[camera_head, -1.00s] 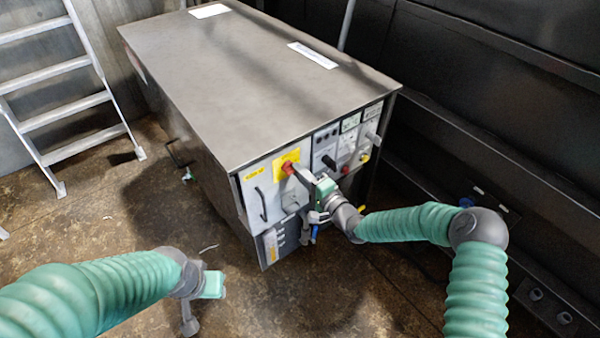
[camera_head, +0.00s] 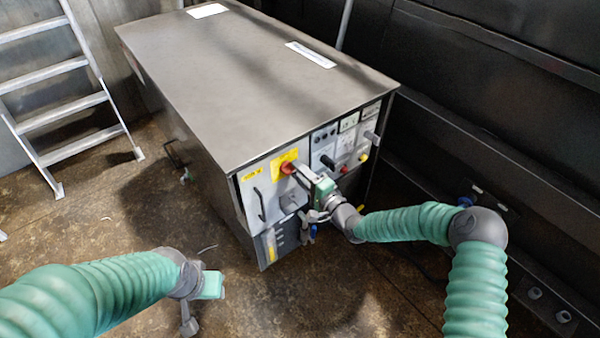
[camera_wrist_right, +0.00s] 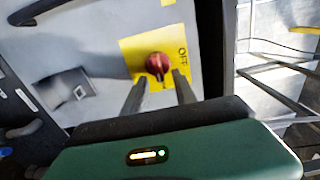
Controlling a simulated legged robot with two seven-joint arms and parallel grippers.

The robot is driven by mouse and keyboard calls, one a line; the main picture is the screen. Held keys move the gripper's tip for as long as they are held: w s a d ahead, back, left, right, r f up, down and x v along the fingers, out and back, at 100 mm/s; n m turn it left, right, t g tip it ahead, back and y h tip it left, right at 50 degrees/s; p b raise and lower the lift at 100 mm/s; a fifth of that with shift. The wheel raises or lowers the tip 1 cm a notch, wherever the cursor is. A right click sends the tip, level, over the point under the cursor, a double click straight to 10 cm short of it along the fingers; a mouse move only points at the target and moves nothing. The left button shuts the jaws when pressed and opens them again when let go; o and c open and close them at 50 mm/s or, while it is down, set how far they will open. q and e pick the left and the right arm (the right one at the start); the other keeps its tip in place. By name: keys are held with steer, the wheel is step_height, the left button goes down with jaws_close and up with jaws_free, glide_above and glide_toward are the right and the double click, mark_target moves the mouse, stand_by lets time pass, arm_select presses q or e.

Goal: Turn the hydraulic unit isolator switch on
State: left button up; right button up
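The isolator switch is a red rotary knob (camera_head: 287,168) on a yellow plate (camera_head: 279,160) on the cabinet's front panel. In the right wrist view the knob (camera_wrist_right: 158,65) has its handle pointing down, and "OFF" is printed to its right. My right gripper (camera_head: 299,176) is in front of the panel. In the right wrist view its two dark fingers (camera_wrist_right: 158,88) are apart, with the knob between and just beyond their tips; contact cannot be told. My left gripper (camera_head: 200,303) hangs low over the floor at the left, away from the cabinet; its fingers are unclear.
The metal cabinet (camera_head: 250,85) has more switches and gauges right of the knob. A black handle (camera_head: 259,204) is on the panel at left. A ladder (camera_head: 70,95) stands at the left, and a dark wall (camera_head: 480,100) runs close on the right. The floor in front is mostly clear.

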steer(key=p+v, duration=0.2)
steer(key=v, duration=1.4)
steer(key=shift+s+d, duration=0.25)
steer(key=shift+s, duration=0.1)
steer(key=shift+f, duration=0.1)
steer(key=s+d+f+n+g+h, duration=0.4)
steer(key=s+f+n+g+h, duration=0.1)
steer(key=f+n+g+h, duration=0.15)
steer(key=s+d+r+n+g+h, duration=0.2)
steer(key=s+r+g, duration=0.15)
steer(key=s, duration=0.35)
steer(key=s+d+r+n+g+h, duration=0.2)
steer(key=s+r, duration=0.3)
steer(key=s, duration=0.3)
steer(key=w+p+v, duration=0.2)
steer(key=p+v, duration=1.2)
steer(key=p, duration=0.1)
steer(key=shift+r, duration=0.6)
